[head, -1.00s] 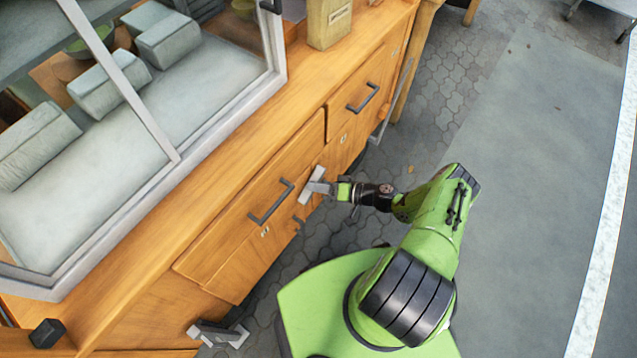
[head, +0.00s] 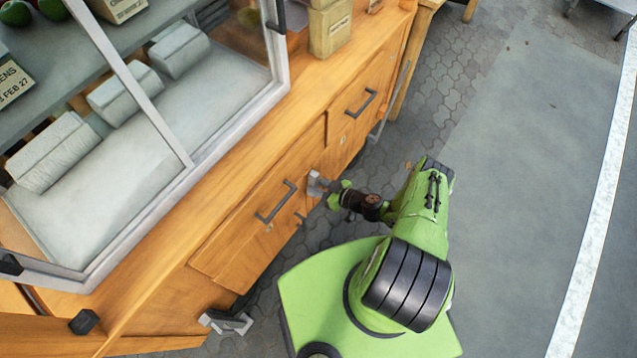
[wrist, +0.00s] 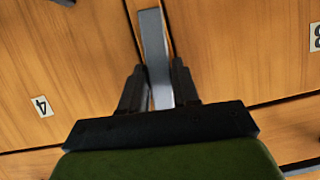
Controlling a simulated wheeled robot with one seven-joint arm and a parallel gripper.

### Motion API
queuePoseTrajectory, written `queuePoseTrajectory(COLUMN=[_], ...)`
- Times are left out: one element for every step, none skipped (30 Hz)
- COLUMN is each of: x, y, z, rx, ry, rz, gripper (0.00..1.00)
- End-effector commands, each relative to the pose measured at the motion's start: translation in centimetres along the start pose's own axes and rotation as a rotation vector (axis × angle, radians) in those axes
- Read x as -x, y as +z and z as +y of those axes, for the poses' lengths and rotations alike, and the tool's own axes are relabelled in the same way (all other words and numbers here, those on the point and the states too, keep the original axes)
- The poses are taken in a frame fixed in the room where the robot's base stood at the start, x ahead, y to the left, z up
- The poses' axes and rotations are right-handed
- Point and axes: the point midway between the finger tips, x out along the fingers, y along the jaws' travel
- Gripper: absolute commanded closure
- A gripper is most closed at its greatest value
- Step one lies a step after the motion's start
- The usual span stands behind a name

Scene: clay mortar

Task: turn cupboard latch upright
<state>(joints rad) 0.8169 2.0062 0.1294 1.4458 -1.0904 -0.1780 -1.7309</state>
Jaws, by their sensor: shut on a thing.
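The cupboard latch (head: 314,183) is a short light-grey bar on the wooden cupboard front, between two panels. In the wrist view the latch (wrist: 154,45) runs up the picture, close to parallel with the dark seams beside it. My gripper (head: 323,189) is at the cupboard front with the latch between its fingers. In the wrist view my gripper (wrist: 157,78) has one dark finger on each side of the bar, shut on it. The bar's near end is partly hidden by the gripper body.
The wooden cupboard (head: 215,255) has dark drawer handles (head: 276,203) on either side of the latch. A glass display case (head: 170,140) and yellowish boxes (head: 330,30) stand on top. A grey bracket (head: 228,322) juts out low at the left. Paved floor (head: 520,150) is open at the right.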

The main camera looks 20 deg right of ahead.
Motion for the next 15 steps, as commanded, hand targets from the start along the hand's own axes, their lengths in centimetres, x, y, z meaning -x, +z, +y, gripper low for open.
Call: queuePoseTrajectory(x=[0.07,0.06,0.05,0.04,0.04,0.03,0.02,0.01,0.01,0.00,0.00,-0.01,-0.01,-0.01,-0.02], y=[-0.07,-0.07,-0.07,-0.06,-0.05,-0.02,0.00,0.01,0.03,0.04,0.05,0.06,0.06,0.06,0.07], z=[-0.14,-0.13,-0.14,-0.14,-0.14,-0.14,-0.13,-0.13,-0.14,-0.14,-0.14,-0.14,-0.14,-0.14,-0.14], rx=[0.019,0.031,0.046,0.055,0.064,0.074,0.080,0.085,0.092,0.096,0.099,0.101,0.103,0.104,0.105], ry=[0.007,0.012,0.018,0.021,0.025,0.029,0.032,0.035,0.037,0.038,0.040,0.041,0.041,0.042,0.042], rz=[-0.002,-0.002,-0.001,-0.001,-0.001,-0.001,-0.001,-0.001,-0.001,-0.001,-0.001,-0.001,-0.001,-0.001,0.000], gripper=[1.00,1.00,1.00,1.00,1.00,1.00,1.00,1.00,1.00,1.00,1.00,1.00,1.00,1.00,1.00])
